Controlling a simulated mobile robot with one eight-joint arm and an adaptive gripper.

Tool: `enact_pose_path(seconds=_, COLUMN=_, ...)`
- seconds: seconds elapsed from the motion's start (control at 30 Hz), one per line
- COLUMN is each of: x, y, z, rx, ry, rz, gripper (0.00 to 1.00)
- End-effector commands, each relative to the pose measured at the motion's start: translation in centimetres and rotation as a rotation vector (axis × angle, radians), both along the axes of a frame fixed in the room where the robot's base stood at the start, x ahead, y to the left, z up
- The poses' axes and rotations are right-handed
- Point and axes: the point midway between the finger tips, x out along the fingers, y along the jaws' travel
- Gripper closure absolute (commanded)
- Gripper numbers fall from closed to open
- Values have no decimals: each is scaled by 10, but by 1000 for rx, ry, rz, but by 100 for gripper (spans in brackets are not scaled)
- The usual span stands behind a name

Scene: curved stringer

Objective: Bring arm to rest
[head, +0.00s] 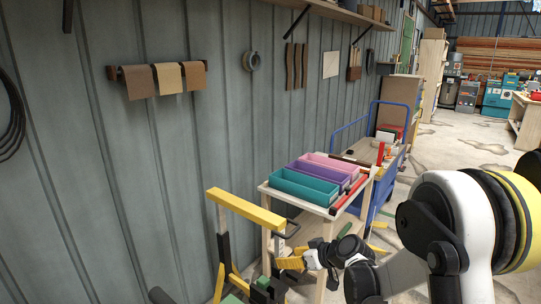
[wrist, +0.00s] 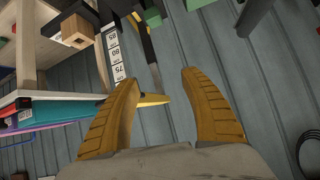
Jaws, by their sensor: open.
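My gripper (head: 291,258) has yellow ribbed fingers and is low in front of the wooden cart in the head view. In the wrist view its two yellow fingers (wrist: 160,100) stand well apart with nothing between them, so it is open and empty. Behind the gap are the grey ribbed wall and part of a yellow and black stand. My white arm (head: 460,225) reaches in from the right of the head view.
A yellow and black stand (head: 243,208) is close left of my gripper. A wooden cart (head: 268,188) holds teal (head: 303,186), purple (head: 325,173) and pink bins. A blue trolley (head: 372,205) is behind it. Open floor (head: 470,150) lies at the right.

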Motion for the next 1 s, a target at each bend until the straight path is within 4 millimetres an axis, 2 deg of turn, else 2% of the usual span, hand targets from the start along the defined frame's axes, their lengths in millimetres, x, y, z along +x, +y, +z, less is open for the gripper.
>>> enact_pose_path(seconds=0.03, x=-13, y=-4, z=21, rx=-13, ry=25, rz=-25, gripper=47)
enact_pose_path(seconds=0.2, x=-60, y=-24, z=76, rx=-63, ry=113, rz=-138, gripper=47)
enact_pose_path(seconds=0.4, x=-132, y=-51, z=122, rx=-117, ry=192, rz=-285, gripper=47)
enact_pose_path(seconds=0.5, x=-172, y=-66, z=136, rx=-140, ry=221, rz=-363, gripper=47)
enact_pose_path(seconds=0.63, x=-224, y=-86, z=146, rx=-172, ry=249, rz=-467, gripper=47)
enact_pose_path(seconds=0.8, x=-283, y=-110, z=145, rx=-200, ry=266, rz=-592, gripper=47)
enact_pose_path(seconds=0.9, x=-306, y=-120, z=141, rx=-211, ry=269, rz=-645, gripper=47)
enact_pose_path(seconds=1.0, x=-318, y=-127, z=139, rx=-215, ry=269, rz=-679, gripper=47)
